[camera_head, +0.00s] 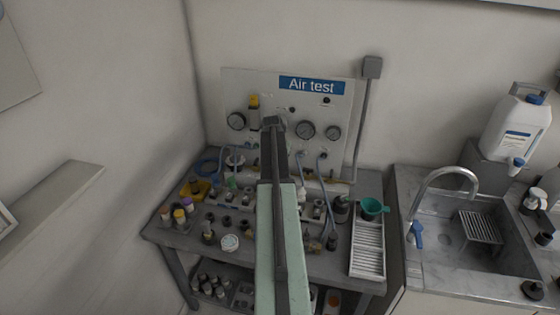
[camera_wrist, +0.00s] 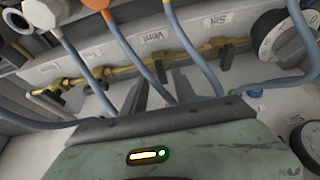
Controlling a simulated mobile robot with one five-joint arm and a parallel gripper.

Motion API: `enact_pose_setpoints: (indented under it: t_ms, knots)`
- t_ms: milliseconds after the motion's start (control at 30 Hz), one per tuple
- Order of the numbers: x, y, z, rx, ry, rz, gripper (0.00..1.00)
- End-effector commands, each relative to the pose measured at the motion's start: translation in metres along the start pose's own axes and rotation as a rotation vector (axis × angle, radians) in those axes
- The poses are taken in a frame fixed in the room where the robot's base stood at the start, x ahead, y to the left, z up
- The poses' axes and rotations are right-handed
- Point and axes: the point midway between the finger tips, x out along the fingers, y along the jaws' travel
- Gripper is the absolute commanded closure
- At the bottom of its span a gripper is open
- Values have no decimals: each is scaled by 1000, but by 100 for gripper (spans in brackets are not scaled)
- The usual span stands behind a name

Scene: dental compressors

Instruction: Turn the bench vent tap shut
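In the wrist view, a brass pipe (camera_wrist: 120,73) carries several small taps with dark handles. The middle tap (camera_wrist: 161,70), with a dark lever, is by an upside-down label (camera_wrist: 152,34) that seems to read "Vent". My gripper (camera_wrist: 160,76) is open, its two dark fingers apart and pointing at this tap, with the lever showing between the fingertips. I cannot tell whether they touch it. In the head view my arm reaches to the Air test panel (camera_head: 240,85) and hides the vent tap and my fingertips.
Blue hoses (camera_wrist: 195,50) cross close around the fingers. Other taps sit left (camera_wrist: 50,92) and right (camera_wrist: 228,58), and a round gauge (camera_wrist: 278,36) is at right. The bench (camera_head: 180,238) is crowded with bottles and fittings; a sink (camera_head: 450,240) stands to the right.

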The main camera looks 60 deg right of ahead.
Motion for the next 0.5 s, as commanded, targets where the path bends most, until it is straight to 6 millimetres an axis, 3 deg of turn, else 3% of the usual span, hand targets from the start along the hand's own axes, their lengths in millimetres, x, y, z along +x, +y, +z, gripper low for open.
enact_pose_setpoints:
  t_ms: [33,200,300,500]
  knots:
    - [-18,1,-2,0,0,0,65]
    - [-50,2,-2,1,1,1,65]
    - [-59,2,-1,1,1,2,65]
    - [-57,2,0,0,1,1,65]
